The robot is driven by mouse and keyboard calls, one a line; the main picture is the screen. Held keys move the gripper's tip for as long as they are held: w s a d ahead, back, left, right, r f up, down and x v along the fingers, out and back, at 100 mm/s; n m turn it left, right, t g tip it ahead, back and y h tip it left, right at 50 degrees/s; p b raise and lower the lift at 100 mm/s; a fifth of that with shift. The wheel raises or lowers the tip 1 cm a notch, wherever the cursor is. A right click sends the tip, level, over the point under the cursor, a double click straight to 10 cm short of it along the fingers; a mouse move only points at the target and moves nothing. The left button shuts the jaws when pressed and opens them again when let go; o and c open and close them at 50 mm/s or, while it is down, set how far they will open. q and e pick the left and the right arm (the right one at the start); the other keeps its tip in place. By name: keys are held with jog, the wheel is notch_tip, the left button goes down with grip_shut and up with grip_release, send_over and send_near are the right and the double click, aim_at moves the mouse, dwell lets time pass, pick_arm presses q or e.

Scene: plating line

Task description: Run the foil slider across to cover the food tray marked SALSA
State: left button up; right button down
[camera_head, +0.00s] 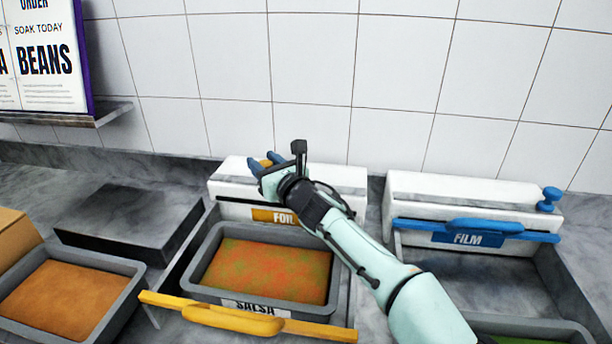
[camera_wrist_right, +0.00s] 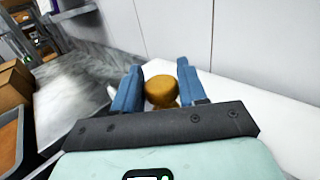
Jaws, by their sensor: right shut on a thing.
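The SALSA tray (camera_head: 265,270) is grey, holds orange-green food and stands in front of the white foil box (camera_head: 340,178). My left gripper is not in view.
At right, a white film box (camera_head: 440,185) has a blue slider bar (camera_head: 475,228) and a blue knob (camera_head: 551,195). Another tray (camera_head: 65,290) of orange food stands at left. A dark flat block (camera_head: 130,220) lies behind it. A tiled wall closes the back.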

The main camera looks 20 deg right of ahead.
jog(key=w+a, duration=0.1)
jog(key=a, duration=0.1)
jog(key=w+a+p, duration=0.1)
jog(key=a, duration=0.2)
jog(key=w+a+p, duration=0.1)
jog(key=a, duration=0.1)
jog(key=shift+w+a, duration=0.35)
jog(key=shift+a, duration=0.05)
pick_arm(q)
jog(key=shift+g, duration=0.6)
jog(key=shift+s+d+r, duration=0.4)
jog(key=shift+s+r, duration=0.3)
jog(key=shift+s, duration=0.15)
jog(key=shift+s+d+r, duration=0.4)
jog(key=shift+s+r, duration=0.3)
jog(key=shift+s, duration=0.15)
pick_arm(e)
jog(key=shift+w+a, duration=0.3)
jog(key=shift+a, duration=0.25)
jog(key=shift+f, duration=0.1)
jog(key=c, duration=0.7)
grip_release()
